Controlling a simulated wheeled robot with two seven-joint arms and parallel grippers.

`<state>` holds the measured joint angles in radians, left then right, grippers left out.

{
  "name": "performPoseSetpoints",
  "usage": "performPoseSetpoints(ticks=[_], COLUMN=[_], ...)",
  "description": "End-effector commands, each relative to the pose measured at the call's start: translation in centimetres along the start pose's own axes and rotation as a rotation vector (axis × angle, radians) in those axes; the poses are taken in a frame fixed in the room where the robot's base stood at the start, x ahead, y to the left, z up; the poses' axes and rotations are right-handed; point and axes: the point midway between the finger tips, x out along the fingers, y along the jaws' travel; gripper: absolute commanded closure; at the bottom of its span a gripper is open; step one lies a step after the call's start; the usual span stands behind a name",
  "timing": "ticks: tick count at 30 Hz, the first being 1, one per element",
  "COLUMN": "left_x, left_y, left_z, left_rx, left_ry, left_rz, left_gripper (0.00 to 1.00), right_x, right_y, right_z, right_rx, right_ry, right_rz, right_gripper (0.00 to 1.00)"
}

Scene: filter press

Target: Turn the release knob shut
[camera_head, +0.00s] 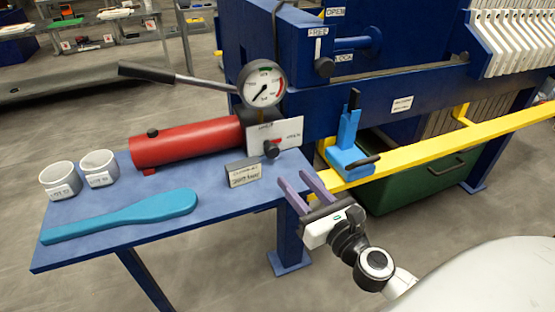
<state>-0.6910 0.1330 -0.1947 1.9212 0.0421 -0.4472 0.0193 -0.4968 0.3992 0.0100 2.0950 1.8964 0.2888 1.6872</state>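The release knob (272,149) is a small dark knob with a reddish part, in front of a white plate (290,134) that bears the word OPEN on its right side. It sits at the right end of the red pump cylinder (185,143), below a round pressure gauge (262,84). My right gripper (292,191) has two purple fingers spread apart with nothing between them. It is near the blue table's right front corner, below and slightly right of the knob, apart from it. My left gripper is not in view.
The blue table (220,208) holds a teal paddle (130,215), two white cups (98,168) and a small sign (243,173). A pump lever (165,76) sticks out left. A blue bracket (348,146) and yellow rail (430,146) stand right of the knob.

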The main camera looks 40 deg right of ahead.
Motion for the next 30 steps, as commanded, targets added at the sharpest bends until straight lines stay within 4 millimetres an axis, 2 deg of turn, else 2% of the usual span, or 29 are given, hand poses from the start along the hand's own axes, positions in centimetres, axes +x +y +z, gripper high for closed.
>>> performPoseSetpoints(ticks=[5, 12, 19, 24, 30], left_x=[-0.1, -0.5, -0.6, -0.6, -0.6], left_y=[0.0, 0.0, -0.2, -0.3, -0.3], left_z=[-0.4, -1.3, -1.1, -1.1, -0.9], left_rx=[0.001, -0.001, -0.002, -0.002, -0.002], left_ry=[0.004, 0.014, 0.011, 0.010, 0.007], left_rz=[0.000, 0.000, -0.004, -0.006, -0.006], left_gripper=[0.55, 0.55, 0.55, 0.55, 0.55], right_x=[1.2, 5.3, 8.9, 10.2, 10.5], right_y=[-0.6, -0.6, -0.6, -0.7, -0.7], right_z=[0.3, 0.4, 0.2, 0.1, 0.0], right_rx=[0.074, 0.070, 0.068, 0.068, 0.068], right_ry=[-0.001, -0.001, 0.001, 0.003, 0.003], right_rz=[-0.017, -0.016, -0.016, -0.016, -0.015], right_gripper=[0.63, 0.63, 0.63, 0.63, 0.63])
